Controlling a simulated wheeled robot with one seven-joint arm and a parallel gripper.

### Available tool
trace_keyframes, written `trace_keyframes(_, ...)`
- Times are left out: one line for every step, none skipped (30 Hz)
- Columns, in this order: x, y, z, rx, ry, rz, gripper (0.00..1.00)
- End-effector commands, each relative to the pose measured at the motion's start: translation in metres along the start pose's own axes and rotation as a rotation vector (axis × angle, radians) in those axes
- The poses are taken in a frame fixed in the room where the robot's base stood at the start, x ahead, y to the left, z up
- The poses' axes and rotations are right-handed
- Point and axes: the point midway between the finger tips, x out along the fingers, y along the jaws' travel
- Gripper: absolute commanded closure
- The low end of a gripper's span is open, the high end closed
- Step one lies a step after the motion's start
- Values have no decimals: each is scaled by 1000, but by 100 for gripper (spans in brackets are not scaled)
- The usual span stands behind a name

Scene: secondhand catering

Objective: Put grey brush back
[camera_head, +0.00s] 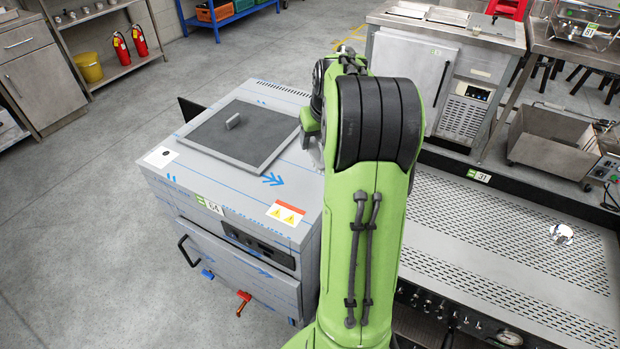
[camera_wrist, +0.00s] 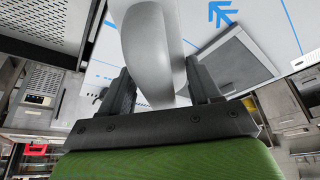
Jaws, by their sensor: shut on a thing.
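My gripper (camera_wrist: 161,82) shows in the wrist view with its two dark fingers shut on a smooth, curved grey thing, which I take to be the grey brush (camera_wrist: 150,40). No bristles can be made out. In the head view my green arm hides most of the gripper, and only a small pale part of the brush (camera_head: 317,156) may show beside it. The gripper is over the right side of the grey cabinet top (camera_head: 225,185), near the blue arrows. Whether the brush touches that top cannot be told.
A dark square lid (camera_head: 240,150) with a small grey handle (camera_head: 233,121) lies on the cabinet top. A perforated metal table (camera_head: 500,235) stands at the right. Open floor (camera_head: 90,225) lies at the left.

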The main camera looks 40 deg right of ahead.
Motion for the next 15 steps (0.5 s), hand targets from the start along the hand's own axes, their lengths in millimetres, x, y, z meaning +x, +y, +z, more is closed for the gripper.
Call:
trace_keyframes(16, 0, 8, 1, -6, -2, 62)
trace_keyframes(22, 0, 10, 1, -5, -2, 62)
trace_keyframes(28, 0, 12, 1, -5, -2, 62)
trace_keyframes(32, 0, 14, 2, -4, -1, 62)
trace_keyframes(36, 0, 15, 2, -3, -1, 62)
trace_keyframes(44, 0, 18, 2, -4, -1, 62)
trace_keyframes(50, 0, 21, 2, -5, -1, 62)
trace_keyframes(57, 0, 24, 2, -6, -1, 62)
trace_keyframes(65, 0, 27, 1, -4, -1, 62)
trace_keyframes(70, 0, 30, 1, -5, -2, 62)
trace_keyframes(75, 0, 31, 1, -4, -1, 62)
trace_keyframes(78, 0, 32, 1, -3, -1, 62)
trace_keyframes(80, 0, 33, 1, -3, -1, 62)
trace_keyframes(81, 0, 33, 1, -2, 0, 62)
trace_keyframes(80, 0, 33, 1, -1, 0, 62)
